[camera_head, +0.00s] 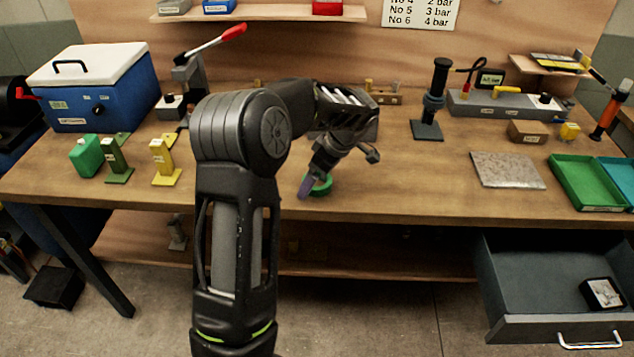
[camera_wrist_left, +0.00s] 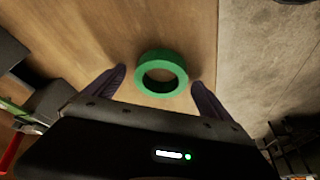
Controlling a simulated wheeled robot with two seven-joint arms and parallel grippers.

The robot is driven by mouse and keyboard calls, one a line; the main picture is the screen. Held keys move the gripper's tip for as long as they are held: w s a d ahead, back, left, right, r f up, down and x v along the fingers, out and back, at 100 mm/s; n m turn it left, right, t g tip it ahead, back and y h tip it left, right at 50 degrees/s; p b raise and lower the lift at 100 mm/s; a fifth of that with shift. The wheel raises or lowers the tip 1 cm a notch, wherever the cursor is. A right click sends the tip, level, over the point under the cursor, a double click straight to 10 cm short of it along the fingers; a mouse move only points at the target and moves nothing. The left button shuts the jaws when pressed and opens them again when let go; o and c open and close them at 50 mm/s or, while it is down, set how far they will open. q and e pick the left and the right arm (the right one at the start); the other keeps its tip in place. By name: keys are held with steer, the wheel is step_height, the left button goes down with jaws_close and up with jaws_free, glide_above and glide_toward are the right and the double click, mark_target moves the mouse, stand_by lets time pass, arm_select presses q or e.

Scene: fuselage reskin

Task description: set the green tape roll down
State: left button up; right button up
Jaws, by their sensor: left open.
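The green tape roll (camera_head: 325,184) lies flat on the wooden workbench (camera_head: 400,193), near its front edge. It also shows in the left wrist view (camera_wrist_left: 161,57) as a ring with bare wood in its hole. My left gripper (camera_head: 312,187) is open just above the bench, with one finger partly in front of the roll in the head view. In the left wrist view, the dark fingers stand to either side of the roll, with small gaps visible. My right gripper is not in view.
Green, dark green and yellow holders (camera_head: 163,165) stand to the left. A black stand (camera_head: 427,130), a grey slab (camera_head: 507,170) and a green tray (camera_head: 584,187) are to the right. An open drawer (camera_head: 545,275) juts out below. Bench wood right of the roll is clear.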

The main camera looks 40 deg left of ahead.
arm_select(q)
steer(key=shift+c, duration=0.5)
steer(key=c, duration=1.5)
step_height(320, 180, up, 10)
steer(key=b, duration=0.1)
stand_by(0.4)
